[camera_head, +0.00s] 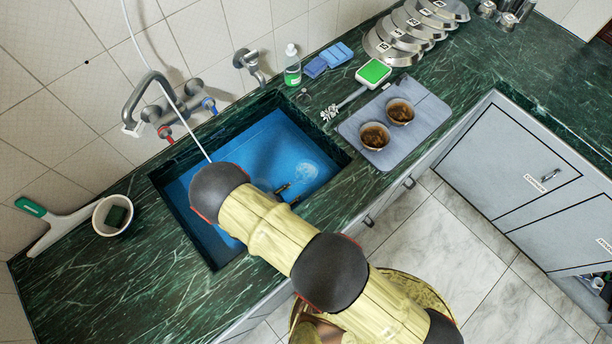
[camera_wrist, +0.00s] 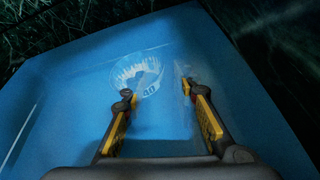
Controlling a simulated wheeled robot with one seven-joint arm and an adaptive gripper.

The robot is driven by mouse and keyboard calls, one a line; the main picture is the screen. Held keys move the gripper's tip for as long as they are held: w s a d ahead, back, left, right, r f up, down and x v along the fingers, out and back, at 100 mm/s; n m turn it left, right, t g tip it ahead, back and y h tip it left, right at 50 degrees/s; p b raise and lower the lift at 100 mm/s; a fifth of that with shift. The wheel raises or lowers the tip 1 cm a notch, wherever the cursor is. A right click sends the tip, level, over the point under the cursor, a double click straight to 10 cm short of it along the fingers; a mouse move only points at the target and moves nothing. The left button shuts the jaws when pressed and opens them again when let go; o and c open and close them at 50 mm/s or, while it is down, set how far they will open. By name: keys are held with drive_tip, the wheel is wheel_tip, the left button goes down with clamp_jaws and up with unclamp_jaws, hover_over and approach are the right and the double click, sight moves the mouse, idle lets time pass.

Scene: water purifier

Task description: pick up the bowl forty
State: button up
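The bowl forty (camera_wrist: 138,72) is clear glass with a "40" label, and it lies in the blue sink basin. It also shows as a pale round shape in the head view (camera_head: 305,170). My gripper (camera_wrist: 157,92) is open, with yellow-sided fingers pointing towards the bowl. The left fingertip overlaps the bowl's near edge in the wrist view, and the right fingertip is to the right of the bowl. I cannot tell whether a finger touches it. In the head view my gripper (camera_head: 287,192) is inside the sink, just left of and below the bowl, and nothing is held.
The blue sink (camera_head: 232,157) has walls around my gripper. A tap (camera_head: 150,100) stands behind it. On the dark green counter are a grey tray (camera_head: 432,114) with two brown-filled bowls, a bottle (camera_head: 292,68), stacked lids (camera_head: 405,35) and a white bowl (camera_head: 101,222) with a sponge.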

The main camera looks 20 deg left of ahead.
sight(317, 176)
drive_tip(key=b+x, duration=0.1)
drive_tip(key=x, duration=0.6)
drive_tip(key=shift+c, duration=0.4)
clamp_jaws()
idle(0.4)
